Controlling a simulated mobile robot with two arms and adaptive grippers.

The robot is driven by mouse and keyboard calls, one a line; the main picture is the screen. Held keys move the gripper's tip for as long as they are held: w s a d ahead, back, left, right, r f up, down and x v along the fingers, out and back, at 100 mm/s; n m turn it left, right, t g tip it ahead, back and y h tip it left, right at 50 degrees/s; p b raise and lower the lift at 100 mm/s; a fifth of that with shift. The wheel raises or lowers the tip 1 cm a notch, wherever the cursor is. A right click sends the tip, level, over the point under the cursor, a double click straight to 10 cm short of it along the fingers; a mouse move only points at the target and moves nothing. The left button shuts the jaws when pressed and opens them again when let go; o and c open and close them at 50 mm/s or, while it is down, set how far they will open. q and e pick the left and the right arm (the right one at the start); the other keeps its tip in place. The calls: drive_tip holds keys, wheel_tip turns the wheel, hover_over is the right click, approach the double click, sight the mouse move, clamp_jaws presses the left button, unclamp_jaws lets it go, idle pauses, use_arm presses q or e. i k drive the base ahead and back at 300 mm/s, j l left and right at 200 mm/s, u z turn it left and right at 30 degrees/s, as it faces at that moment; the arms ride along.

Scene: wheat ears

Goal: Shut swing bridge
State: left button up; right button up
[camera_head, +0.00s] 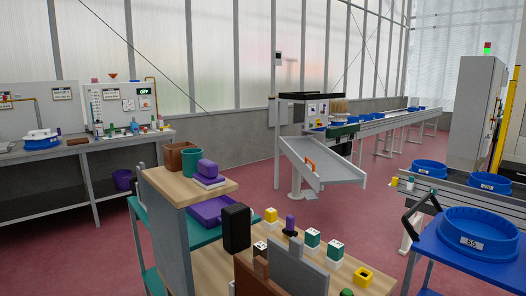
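What looks like the swing bridge is a grey channel-like deck (335,175) with raised side rails, in the middle of the head view. An orange handle (310,165) stands on its left part. A pale pedestal is under its left side. Its far end lies near the back conveyor (385,122), and its near right end points toward the right conveyor (455,197), with a gap seen between them. I cannot tell how it is latched. Neither of my grippers is in view.
A wooden-topped bench (215,270) with coloured blocks and upright panels fills the near foreground. A blue cart (470,268) bearing a blue tub (478,230) stands at the near right. A workbench (80,150) is at left. Red floor is free between them.

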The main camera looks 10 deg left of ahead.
sight(320, 165)
drive_tip(key=j+u, duration=0.2)
drive_tip(key=j, duration=0.15)
drive_tip(key=i+j+u, duration=0.2)
drive_tip(key=j, duration=0.15)
drive_tip(key=i+j+u, duration=0.2)
drive_tip(key=j, duration=0.15)
drive_tip(key=i+j+u, duration=0.25)
drive_tip(key=i+j, duration=0.15)
drive_tip(key=i+j+u, duration=0.55)
drive_tip(key=i, duration=0.35)
drive_tip(key=i+j+u, duration=0.3)
drive_tip(key=i, duration=0.15)
drive_tip(key=i+j+z, duration=0.2)
drive_tip(key=i, duration=1.8)
drive_tip(key=i+l+z, duration=0.1)
drive_tip(key=i+z, duration=0.35)
drive_tip(key=i, duration=0.15)
drive_tip(key=i+j+z, duration=0.1)
drive_tip(key=i+z, duration=0.3)
drive_tip(key=i, duration=0.15)
drive_tip(key=i+j+z, duration=0.3)
drive_tip(key=i+z, duration=0.15)
drive_tip(key=i, duration=0.15)
drive_tip(key=i+l+z, duration=0.35)
drive_tip(key=i+z, duration=0.65)
drive_tip(key=i, duration=0.2)
drive_tip(key=i+j+z, duration=0.1)
drive_tip(key=i+z, duration=0.4)
drive_tip(key=i, duration=0.15)
